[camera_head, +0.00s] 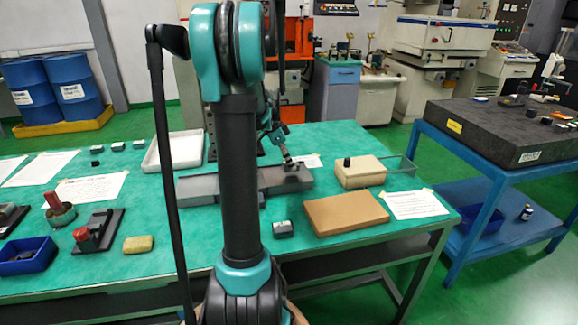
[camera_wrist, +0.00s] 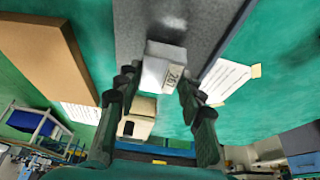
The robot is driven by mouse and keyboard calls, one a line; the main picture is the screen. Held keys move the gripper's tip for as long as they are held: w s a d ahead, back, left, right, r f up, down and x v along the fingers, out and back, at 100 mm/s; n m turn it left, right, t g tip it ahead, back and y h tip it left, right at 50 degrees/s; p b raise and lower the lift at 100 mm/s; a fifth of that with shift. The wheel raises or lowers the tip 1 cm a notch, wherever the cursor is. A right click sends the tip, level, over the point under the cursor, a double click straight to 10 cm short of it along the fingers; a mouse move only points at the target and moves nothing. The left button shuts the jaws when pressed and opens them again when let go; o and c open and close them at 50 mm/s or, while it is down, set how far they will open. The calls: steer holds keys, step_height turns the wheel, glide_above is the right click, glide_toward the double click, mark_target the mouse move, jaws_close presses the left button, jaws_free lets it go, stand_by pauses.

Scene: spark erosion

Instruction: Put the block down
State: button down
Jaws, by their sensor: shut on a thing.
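My gripper (camera_wrist: 157,84) is shut on a small grey block (camera_wrist: 163,68) with a white numbered label, as the wrist view shows. The block sits between the fingertips, over the end of a long grey plate (camera_wrist: 205,20). Whether it touches the plate cannot be told. In the head view my gripper (camera_head: 286,156) is above the right part of the same grey plate (camera_head: 200,190) on the green table. My arm hides part of the plate there, and the held block is too small to make out clearly.
A brown board (camera_head: 345,212), a beige box (camera_head: 360,172) and another small grey block (camera_head: 283,229) lie near the plate. A white tray (camera_head: 175,151) stands behind it to the left. A yellow block (camera_head: 138,244) and a blue bin (camera_head: 30,257) are at the left.

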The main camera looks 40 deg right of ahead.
steer(key=shift+f, duration=1)
steer(key=shift+f, duration=0.1)
steer(key=c, duration=1)
jaws_free()
steer(key=shift+o, duration=0.2)
steer(key=v, duration=1.2)
